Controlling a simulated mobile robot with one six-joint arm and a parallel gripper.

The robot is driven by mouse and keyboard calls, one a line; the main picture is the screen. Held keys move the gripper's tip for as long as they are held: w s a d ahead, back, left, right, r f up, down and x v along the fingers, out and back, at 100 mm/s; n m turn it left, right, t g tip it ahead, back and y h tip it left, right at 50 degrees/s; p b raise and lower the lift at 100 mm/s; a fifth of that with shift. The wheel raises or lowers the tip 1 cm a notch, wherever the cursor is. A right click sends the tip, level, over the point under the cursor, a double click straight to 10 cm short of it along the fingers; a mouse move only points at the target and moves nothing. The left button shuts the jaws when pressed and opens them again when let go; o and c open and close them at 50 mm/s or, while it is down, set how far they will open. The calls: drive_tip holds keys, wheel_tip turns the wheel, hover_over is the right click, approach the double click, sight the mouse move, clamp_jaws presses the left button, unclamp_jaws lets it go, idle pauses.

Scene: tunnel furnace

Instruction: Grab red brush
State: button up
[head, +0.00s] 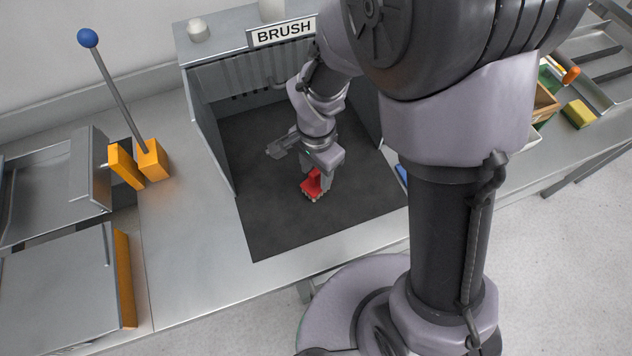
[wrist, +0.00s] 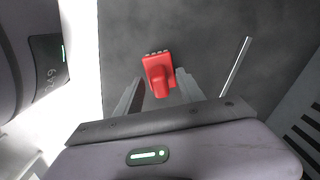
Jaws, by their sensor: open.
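The red brush (head: 313,184) is on the dark mat (head: 275,222) of the booth under the BRUSH sign. My gripper (head: 318,176) is right above it, pointing down. In the wrist view the red brush (wrist: 158,74) shows its handle toward me and its pale bristles at the far end. The two fingers of my gripper (wrist: 157,88) are open, one on each side of the brush. I cannot tell whether either finger touches it.
The BRUSH sign (head: 283,30) tops the booth, whose metal side wall (head: 209,130) stands left of my arm. A blue-knobbed lever (head: 117,90) on an orange block is further left. The front of the mat is clear. A yellow block (head: 578,114) lies at the far right.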

clamp_jaws()
drive_tip(key=shift+r, duration=0.1)
idle(1.2)
